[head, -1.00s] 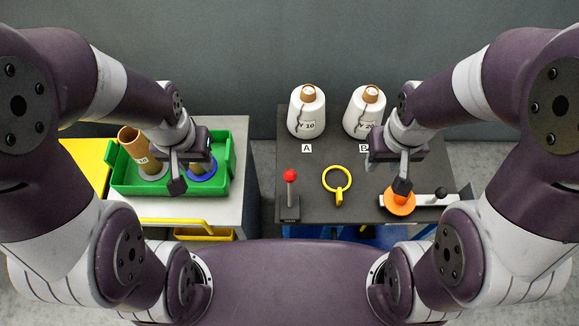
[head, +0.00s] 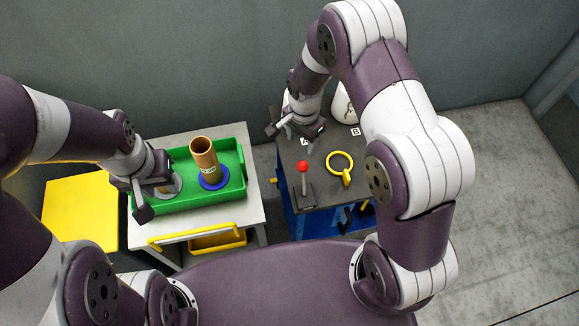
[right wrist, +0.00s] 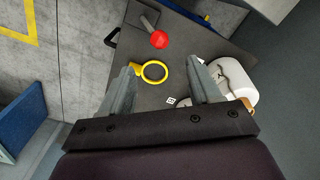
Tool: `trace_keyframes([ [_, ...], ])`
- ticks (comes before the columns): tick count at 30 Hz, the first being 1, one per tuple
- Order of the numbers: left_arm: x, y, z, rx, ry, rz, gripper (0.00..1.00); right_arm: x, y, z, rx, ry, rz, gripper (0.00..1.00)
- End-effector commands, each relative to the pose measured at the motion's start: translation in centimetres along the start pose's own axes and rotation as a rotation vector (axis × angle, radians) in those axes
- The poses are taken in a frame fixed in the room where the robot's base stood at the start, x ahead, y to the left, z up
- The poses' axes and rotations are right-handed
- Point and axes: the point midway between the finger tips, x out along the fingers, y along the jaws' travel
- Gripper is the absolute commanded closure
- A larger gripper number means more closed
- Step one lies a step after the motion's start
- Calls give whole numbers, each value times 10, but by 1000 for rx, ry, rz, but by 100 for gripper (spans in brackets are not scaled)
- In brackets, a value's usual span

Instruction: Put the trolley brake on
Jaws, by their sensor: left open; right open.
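A dark-topped trolley (head: 328,187) with a blue body stands right of centre in the head view. On its near left corner, a lever with a red knob (head: 303,165) rises from a dark base plate and looks about upright. The knob also shows in the right wrist view (right wrist: 160,40). My right gripper (head: 292,138) is open and empty over the trolley's far left part, behind the lever. In its wrist view the fingers (right wrist: 162,75) are apart, with the knob beyond them. My left gripper (head: 152,197) is open by the green tray's near left side.
A yellow ring (head: 339,163) lies right of the lever. A white yarn cone (head: 344,104) stands behind it, partly hidden by my right arm. The green tray (head: 240,172) on the pale table holds a brown tube (head: 204,153). Open floor (head: 490,190) lies right.

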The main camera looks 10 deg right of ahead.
Motion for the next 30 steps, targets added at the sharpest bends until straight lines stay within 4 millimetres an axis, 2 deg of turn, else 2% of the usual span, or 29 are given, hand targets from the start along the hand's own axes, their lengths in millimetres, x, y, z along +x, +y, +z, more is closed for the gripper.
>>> trace_keyframes([
  [5, -2, 0, 0, 1, 0, 0, 59, 19, 1, 0, 42, -2, 3, 38],
  [12, -9, 0, -1, 0, 0, 0, 59, 82, 1, 0, 39, -2, 3, 38],
  [18, -11, 0, -2, 0, 0, 0, 59, 116, 0, 0, 39, -1, 1, 38],
  [22, -12, 0, -2, 0, 0, 0, 59, 124, 0, 0, 38, 0, -1, 38],
  [30, -11, 0, -2, 0, 0, 0, 59, 126, 0, 0, 38, 1, -2, 38],
])
